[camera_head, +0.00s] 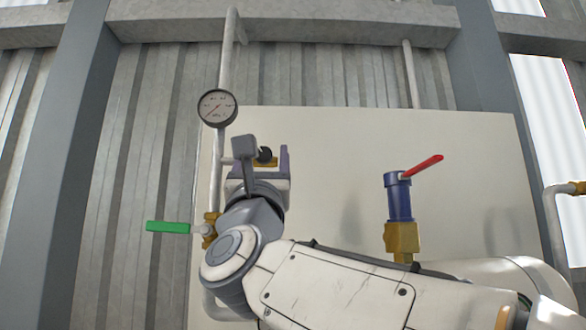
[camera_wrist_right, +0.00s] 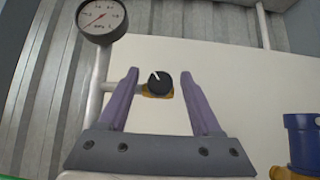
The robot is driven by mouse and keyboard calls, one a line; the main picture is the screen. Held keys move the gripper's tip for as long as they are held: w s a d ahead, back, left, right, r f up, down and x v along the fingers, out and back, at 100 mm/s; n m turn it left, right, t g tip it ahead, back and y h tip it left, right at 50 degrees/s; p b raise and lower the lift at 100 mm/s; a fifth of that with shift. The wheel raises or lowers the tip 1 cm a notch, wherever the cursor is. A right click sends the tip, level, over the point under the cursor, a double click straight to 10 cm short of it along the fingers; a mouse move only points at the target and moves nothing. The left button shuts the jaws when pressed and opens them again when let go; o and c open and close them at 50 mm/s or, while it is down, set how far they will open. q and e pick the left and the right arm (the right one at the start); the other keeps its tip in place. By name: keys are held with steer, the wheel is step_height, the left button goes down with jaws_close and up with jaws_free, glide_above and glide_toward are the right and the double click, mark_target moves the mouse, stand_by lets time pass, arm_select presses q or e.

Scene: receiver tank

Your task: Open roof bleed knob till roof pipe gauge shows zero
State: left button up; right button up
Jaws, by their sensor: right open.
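The roof bleed knob is a small black round knob (camera_head: 265,155) on a brass fitting, on a short stub from the vertical pipe. In the right wrist view the knob (camera_wrist_right: 159,83) shows a white mark pointing up, slightly left. My right gripper (camera_wrist_right: 160,76) is open, its purple fingers on either side of the knob with gaps to both. In the head view my wrist partly hides the fitting. The roof pipe gauge (camera_head: 217,107) is a round dial on the pipe; its red needle points to the lower left. Its numbers are too small to read surely. My left gripper is not in view.
A green lever valve (camera_head: 168,227) sits on the same pipe, lower left. A blue valve body (camera_head: 398,198) with a red lever (camera_head: 422,166) stands to the right. A pale panel (camera_head: 330,140) is behind, in front of corrugated wall. Upper right panel is clear.

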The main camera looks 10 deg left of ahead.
jaws_close()
steer(key=n+y+b, duration=0.2)
steer(key=n+g+y+b, duration=0.1)
steer(key=n+y, duration=0.1)
steer(key=shift+d+f, duration=0.15)
steer(key=shift+f, duration=0.1)
steer(key=shift+r+n+g+y+b, duration=0.15)
steer(key=shift+n+g+y+b, duration=0.45)
steer(key=shift+n+y, duration=0.45)
steer(key=shift+n, duration=0.35)
jaws_free()
